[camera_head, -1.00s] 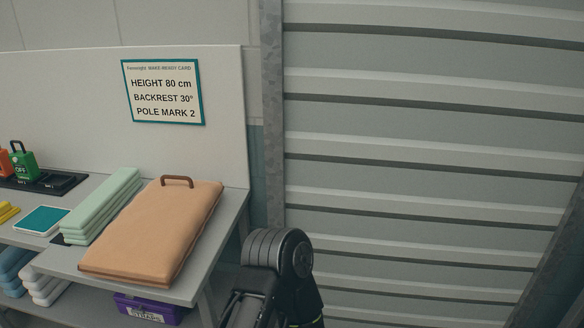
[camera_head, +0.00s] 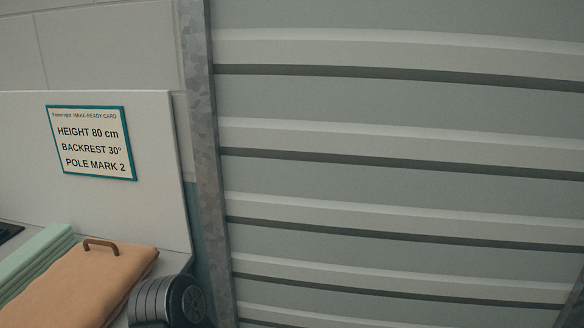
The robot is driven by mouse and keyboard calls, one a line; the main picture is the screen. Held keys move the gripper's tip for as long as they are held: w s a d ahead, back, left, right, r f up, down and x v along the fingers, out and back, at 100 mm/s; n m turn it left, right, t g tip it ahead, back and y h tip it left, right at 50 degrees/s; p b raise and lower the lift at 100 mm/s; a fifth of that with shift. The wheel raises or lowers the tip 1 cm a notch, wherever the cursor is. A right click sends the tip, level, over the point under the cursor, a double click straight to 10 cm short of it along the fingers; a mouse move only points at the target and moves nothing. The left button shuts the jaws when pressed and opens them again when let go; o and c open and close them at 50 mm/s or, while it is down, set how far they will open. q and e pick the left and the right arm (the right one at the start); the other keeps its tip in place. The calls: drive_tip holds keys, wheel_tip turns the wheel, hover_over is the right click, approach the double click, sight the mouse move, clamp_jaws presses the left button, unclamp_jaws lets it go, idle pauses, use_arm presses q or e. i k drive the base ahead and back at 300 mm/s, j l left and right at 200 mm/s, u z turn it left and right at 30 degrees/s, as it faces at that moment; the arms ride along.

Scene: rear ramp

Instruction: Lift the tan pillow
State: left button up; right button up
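The tan pillow (camera_head: 75,287) lies flat at the lower left of the head view, on a grey table. A brown handle (camera_head: 101,245) stands up at its far end. Its near end is cut off by the bottom edge of the picture. Neither of my grippers is in view.
Folded green cloths (camera_head: 38,258) lie against the pillow's left side. A card (camera_head: 92,143) with printed settings hangs on the pale back panel (camera_head: 160,200). A metal post (camera_head: 205,150) and a grey ribbed shutter (camera_head: 400,180) fill the right side.

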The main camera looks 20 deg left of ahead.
sight(89, 287)
drive_tip(key=i+u, duration=0.1)
drive_tip(key=u, duration=0.3)
drive_tip(key=i+l+u, duration=0.1)
drive_tip(key=u, duration=0.35)
drive_tip(key=l+u, duration=0.2)
drive_tip(key=u, duration=0.2)
drive_tip(key=i+l+u, duration=0.15)
drive_tip(key=u, duration=0.25)
drive_tip(key=l+u, duration=0.2)
drive_tip(key=u, duration=0.25)
drive_tip(key=l+u, duration=0.3)
drive_tip(key=u, duration=0.15)
drive_tip(key=l+u, duration=0.55)
drive_tip(key=u, duration=0.3)
